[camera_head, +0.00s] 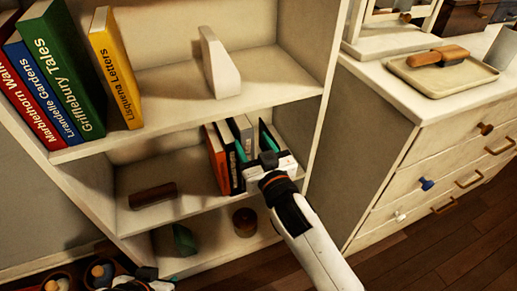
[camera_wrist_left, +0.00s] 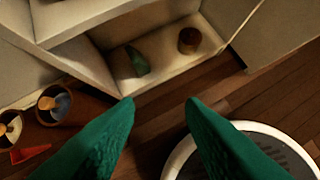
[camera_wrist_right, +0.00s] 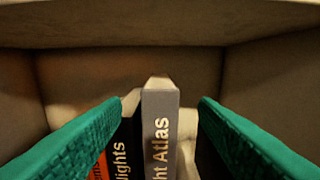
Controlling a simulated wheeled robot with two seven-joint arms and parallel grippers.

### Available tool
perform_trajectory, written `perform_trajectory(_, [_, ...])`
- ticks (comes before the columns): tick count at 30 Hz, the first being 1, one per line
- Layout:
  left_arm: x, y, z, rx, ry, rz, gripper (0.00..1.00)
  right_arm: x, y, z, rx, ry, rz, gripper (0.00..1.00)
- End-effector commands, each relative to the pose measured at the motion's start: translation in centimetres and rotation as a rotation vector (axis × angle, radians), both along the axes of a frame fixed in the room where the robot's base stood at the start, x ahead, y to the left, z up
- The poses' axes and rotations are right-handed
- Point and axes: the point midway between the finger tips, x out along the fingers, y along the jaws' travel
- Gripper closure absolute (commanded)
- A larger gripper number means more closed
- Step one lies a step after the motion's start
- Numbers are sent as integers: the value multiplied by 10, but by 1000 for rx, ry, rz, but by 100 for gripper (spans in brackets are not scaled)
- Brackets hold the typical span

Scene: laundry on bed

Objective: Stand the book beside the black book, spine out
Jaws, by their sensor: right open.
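A grey book (camera_wrist_right: 160,130) with "ht Atlas" legible on its spine stands upright between the open fingers of my right gripper (camera_wrist_right: 163,103), its spine facing the right wrist camera. The black book (camera_wrist_right: 124,150), with "ights" showing, stands just left of it, partly hidden by the left finger. In the head view the grey book (camera_head: 243,130) stands on the middle shelf, with my right gripper (camera_head: 254,143) at its front. I cannot tell whether the fingers touch it. My left gripper (camera_wrist_left: 160,102) is open and empty, low in front of the bookcase.
An orange book (camera_head: 215,158) stands left of the black one. A brown block (camera_head: 153,195) lies further left on that shelf (camera_head: 200,212). Several books and a white bookend (camera_head: 219,62) stand above. A green object (camera_head: 184,240) and brown jar (camera_head: 245,222) sit below.

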Motion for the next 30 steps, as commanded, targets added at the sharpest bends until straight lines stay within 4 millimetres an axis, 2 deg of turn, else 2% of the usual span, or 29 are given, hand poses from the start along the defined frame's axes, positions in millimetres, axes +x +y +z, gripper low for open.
perform_trajectory(3, [-11, 4, -2, 12, 57, 5, 64, -17, -6, 0, 1, 3, 0, 46])
perform_trajectory(6, [-16, 5, -4, 18, 86, 7, 64, -24, -8, 0, 2, 2, -1, 46])
perform_trajectory(14, [-19, 6, -5, 22, 101, 8, 64, -29, -11, -1, 0, 4, -3, 46])
perform_trajectory(17, [-19, 6, -5, 21, 101, 9, 64, -35, -26, -17, -15, 76, -40, 46])
perform_trajectory(19, [-19, 6, -5, 21, 101, 9, 64, -48, -49, -43, -40, 195, -92, 46])
perform_trajectory(22, [-19, 6, -5, 21, 100, 9, 64, -85, -92, -90, -101, 437, -166, 46])
perform_trajectory(24, [-19, 6, -5, 21, 100, 9, 64, -122, -118, -120, -150, 618, -193, 46])
perform_trajectory(27, [-19, 6, -5, 21, 100, 9, 64, -177, -146, -149, -218, 846, -195, 46])
perform_trajectory(30, [-19, 6, -5, 21, 99, 9, 64, -222, -163, -163, -270, 1010, -172, 46])
